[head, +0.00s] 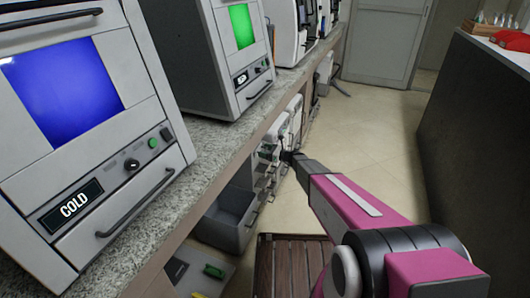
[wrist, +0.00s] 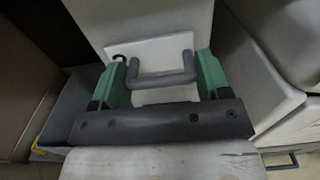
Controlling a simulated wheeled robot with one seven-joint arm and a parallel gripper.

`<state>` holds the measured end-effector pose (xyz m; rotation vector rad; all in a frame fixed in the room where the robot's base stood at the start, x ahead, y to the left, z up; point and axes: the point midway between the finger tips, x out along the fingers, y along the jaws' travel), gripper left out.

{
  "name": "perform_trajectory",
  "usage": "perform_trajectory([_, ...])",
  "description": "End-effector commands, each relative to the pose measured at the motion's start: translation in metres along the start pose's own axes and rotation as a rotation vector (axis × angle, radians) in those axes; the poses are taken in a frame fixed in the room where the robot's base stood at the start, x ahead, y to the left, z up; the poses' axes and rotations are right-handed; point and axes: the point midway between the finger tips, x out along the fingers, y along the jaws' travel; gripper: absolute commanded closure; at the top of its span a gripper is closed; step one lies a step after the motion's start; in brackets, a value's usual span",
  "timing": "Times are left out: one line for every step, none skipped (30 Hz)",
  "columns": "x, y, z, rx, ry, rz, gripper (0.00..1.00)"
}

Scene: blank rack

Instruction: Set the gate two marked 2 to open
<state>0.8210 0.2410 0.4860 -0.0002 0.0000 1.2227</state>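No number 2 can be read in either view, so I cannot tell which part is gate two. In the wrist view a grey bar handle (wrist: 162,80) stands out from a pale panel (wrist: 150,53). My gripper (wrist: 164,66) is open, with one green finger on each side of the handle. Whether the fingers touch the handle's ends is unclear. In the head view my gripper (head: 288,157) reaches a low row of pale units with small handles (head: 271,168) under the counter. Its fingers are too small there to make out.
A granite counter (head: 215,130) runs along the left, bearing a machine labelled COLD (head: 35,165) and another with a green screen (head: 205,50). A grey bin (head: 225,220) and a brown slatted stool (head: 290,262) stand low.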

Motion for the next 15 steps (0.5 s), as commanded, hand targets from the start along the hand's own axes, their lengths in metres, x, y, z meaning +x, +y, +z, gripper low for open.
perform_trajectory([0.0, 0.0, 0.0, 0.0, 0.0, 0.0, 0.5])
perform_trajectory([0.0, 0.0, 0.0, 0.0, 0.0, 0.0, 0.6])
perform_trajectory([0.0, 0.0, 0.0, 0.0, 0.0, 0.0, 0.73])
perform_trajectory([0.0, 0.0, 0.0, 0.0, 0.0, 0.0, 0.73])
perform_trajectory([0.0, 0.0, 0.0, 0.0, 0.0, -0.001, 0.73])
perform_trajectory([-0.001, 0.0, 0.0, 0.0, 0.0, -0.001, 0.73])
perform_trajectory([-0.002, 0.0, 0.0, 0.0, 0.0, -0.001, 0.73])
perform_trajectory([-0.004, 0.0, 0.0, 0.0, 0.0, -0.001, 0.73])
perform_trajectory([-0.008, 0.0, 0.0, 0.0, 0.0, -0.002, 0.73])
perform_trajectory([-0.012, 0.0, 0.0, 0.0, 0.0, -0.002, 0.73])
perform_trajectory([-0.016, 0.0, 0.001, 0.001, 0.0, -0.002, 0.73])
perform_trajectory([-0.023, 0.001, 0.001, 0.001, -0.001, -0.002, 0.73])
perform_trajectory([-0.029, 0.001, 0.001, 0.001, -0.001, -0.002, 0.73])
perform_trajectory([-0.035, 0.001, 0.001, 0.001, -0.001, -0.003, 0.73])
perform_trajectory([-0.043, 0.0, 0.001, 0.001, 0.0, -0.004, 0.73])
